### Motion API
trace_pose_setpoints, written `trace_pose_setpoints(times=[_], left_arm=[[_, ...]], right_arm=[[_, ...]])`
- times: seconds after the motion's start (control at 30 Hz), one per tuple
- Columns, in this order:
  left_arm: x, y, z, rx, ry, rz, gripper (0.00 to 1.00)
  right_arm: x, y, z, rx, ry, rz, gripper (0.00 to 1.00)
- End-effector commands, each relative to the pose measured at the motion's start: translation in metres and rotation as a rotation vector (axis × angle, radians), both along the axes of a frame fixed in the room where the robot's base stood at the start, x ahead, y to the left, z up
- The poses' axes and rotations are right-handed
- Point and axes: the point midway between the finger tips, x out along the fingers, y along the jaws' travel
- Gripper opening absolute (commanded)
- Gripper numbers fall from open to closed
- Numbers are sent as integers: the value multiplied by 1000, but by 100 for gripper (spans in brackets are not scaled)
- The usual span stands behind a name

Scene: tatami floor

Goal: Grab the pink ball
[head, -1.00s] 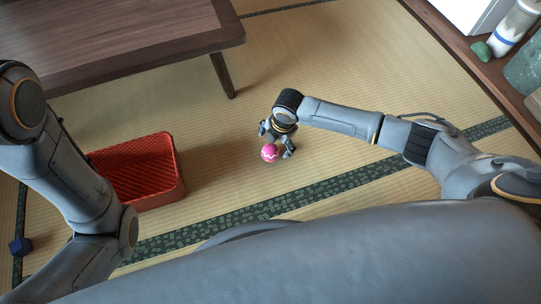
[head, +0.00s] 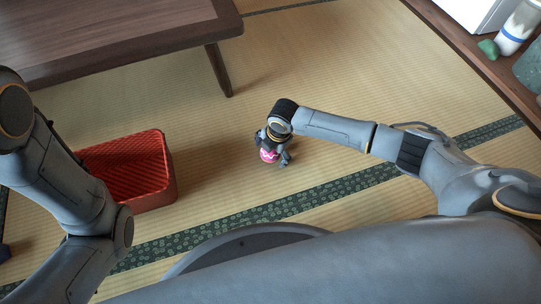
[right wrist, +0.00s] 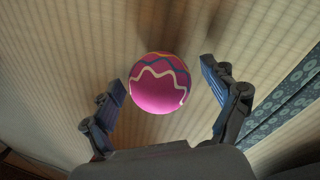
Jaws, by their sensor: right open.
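The pink ball (head: 268,156) lies on the tatami near the middle of the head view, partly covered by my right gripper (head: 271,159). In the right wrist view the ball (right wrist: 160,84) is pink with zigzag bands in cream, blue and orange. My right gripper (right wrist: 170,92) is open there, with one finger on each side of the ball and a gap showing on both sides. My left arm comes in at the left of the head view, but its gripper is not in the picture.
A red ribbed basket (head: 170,182) stands on the floor left of the ball. A low dark wooden table (head: 110,35) is at the upper left. A shelf edge (head: 480,58) with a white bottle (head: 518,28) is at the upper right. The tatami around the ball is clear.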

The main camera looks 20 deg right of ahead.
Motion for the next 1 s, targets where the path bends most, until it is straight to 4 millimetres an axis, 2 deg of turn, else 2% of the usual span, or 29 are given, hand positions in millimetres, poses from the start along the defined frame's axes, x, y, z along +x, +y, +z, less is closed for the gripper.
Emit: trace_pose_setpoints(times=[0.17,0.4,0.43,0.8,1.0], left_arm=[[0,0,1,0,0,0,40],[0,0,1,0,0,0,40],[0,0,1,0,1,0,40],[0,0,2,0,1,0,40],[1,0,11,0,2,0,40]], right_arm=[[0,0,1,1,-1,0,86],[0,0,1,-1,0,0,37],[0,0,1,-1,0,-1,34],[0,-1,2,-1,0,-1,33],[1,-1,14,0,-1,-1,33]])
